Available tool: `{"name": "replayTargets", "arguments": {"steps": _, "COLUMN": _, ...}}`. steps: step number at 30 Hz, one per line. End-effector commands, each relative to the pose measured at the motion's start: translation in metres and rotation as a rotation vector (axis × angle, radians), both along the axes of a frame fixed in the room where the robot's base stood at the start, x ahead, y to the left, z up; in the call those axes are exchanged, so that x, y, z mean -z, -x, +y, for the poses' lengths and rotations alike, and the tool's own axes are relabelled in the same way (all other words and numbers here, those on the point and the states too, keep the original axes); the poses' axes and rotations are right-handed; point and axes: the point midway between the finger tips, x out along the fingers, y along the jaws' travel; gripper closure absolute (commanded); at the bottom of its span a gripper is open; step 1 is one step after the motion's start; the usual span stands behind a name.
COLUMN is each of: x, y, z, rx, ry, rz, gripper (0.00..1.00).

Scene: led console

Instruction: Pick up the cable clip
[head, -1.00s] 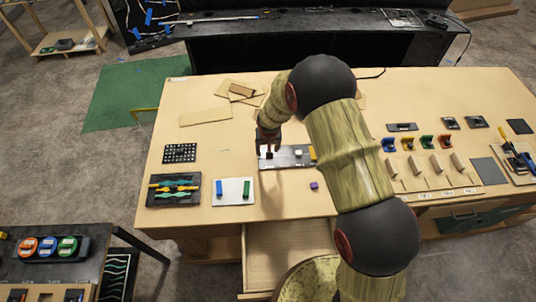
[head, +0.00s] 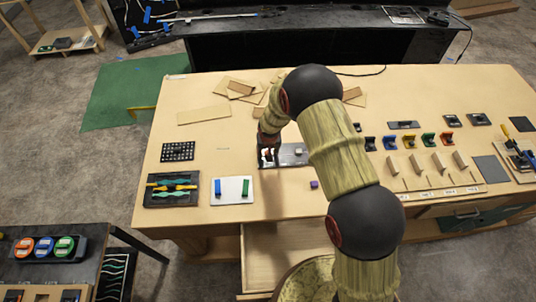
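My gripper (head: 268,157) points down over the left end of a grey metal plate (head: 289,160) on the wooden table. Its fingertips are at or just above the plate. They are too small to show whether they are open or shut, or whether something dark is between them. A small pale block (head: 298,152) stands on the plate to the right of the gripper. I cannot tell for sure which piece is the cable clip; any piece at the fingertips is mostly hidden.
A small purple block (head: 314,184) lies in front of the plate. A white board (head: 232,190) with blue and green pieces and a black perforated block (head: 178,151) lie to the left. Coloured holders (head: 409,140) stand at right. An open drawer (head: 285,240) juts out in front.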

Motion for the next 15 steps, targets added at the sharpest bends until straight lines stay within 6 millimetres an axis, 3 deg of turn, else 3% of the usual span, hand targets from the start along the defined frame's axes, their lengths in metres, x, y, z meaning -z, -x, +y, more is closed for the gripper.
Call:
{"name": "replayTargets", "arguments": {"steps": 12, "x": -0.0001, "y": 0.0001, "z": 0.0, "rx": 0.0, "ry": 0.0, "rz": 0.0, "gripper": 0.87}}
{"name": "replayTargets", "arguments": {"steps": 15, "x": -0.0001, "y": 0.0001, "z": 0.0001, "rx": 0.0, "ry": 0.0, "rz": 0.0, "gripper": 0.89}}
